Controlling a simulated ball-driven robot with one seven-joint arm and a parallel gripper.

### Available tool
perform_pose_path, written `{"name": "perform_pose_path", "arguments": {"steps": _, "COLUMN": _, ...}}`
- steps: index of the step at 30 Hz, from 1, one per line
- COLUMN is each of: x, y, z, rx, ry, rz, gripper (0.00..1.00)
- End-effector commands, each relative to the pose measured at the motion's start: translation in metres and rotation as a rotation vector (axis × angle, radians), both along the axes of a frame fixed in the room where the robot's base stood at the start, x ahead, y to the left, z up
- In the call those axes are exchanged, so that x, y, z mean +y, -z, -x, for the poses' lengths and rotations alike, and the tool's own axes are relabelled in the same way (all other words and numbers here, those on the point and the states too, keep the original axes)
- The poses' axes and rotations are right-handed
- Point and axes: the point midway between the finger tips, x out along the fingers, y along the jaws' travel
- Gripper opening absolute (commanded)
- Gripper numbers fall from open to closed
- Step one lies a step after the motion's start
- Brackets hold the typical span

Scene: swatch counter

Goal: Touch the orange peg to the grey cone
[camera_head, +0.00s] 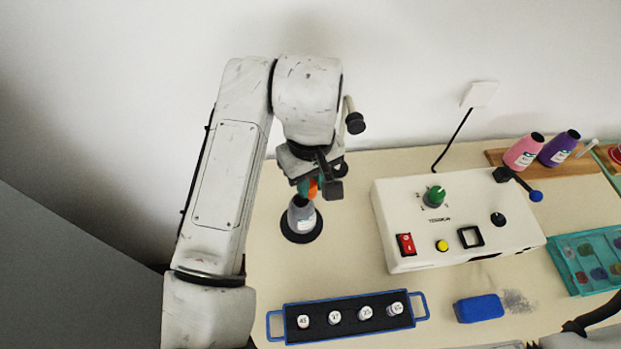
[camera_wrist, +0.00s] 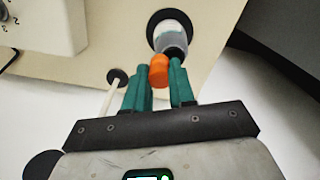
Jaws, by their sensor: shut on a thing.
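The orange peg (camera_wrist: 158,72) is held between the teal fingers of my gripper (camera_wrist: 157,82), its rounded end pointing toward the grey cone. In the head view the peg (camera_head: 313,188) shows as a small orange patch beside the fingers, partly hidden by my gripper (camera_head: 308,189). The grey cone (camera_head: 301,217) has a white label and a dark top and stands upright on a black round base (camera_head: 314,236). It also shows in the wrist view (camera_wrist: 171,42), just beyond the peg. Peg and cone look very close; I cannot tell whether they touch.
A white control box (camera_head: 447,247) with a green knob stands to the right. A blue-handled tray (camera_head: 350,321) with several labelled vials lies in front, beside a blue block (camera_head: 478,308). Pink (camera_head: 521,153) and purple (camera_head: 557,150) cones stand on a wooden board at the back right.

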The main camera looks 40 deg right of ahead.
Motion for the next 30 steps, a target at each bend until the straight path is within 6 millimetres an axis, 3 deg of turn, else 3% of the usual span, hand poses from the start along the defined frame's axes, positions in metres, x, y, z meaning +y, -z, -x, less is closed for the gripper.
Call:
{"name": "perform_pose_path", "arguments": {"steps": 14, "x": 0.000, "y": -0.029, "z": 0.000, "rx": -0.001, "ry": 0.001, "rz": 0.001, "gripper": 0.00}}
{"name": "perform_pose_path", "arguments": {"steps": 30, "x": 0.000, "y": -0.029, "z": 0.000, "rx": -0.001, "ry": 0.000, "rz": 0.001, "gripper": 0.00}}
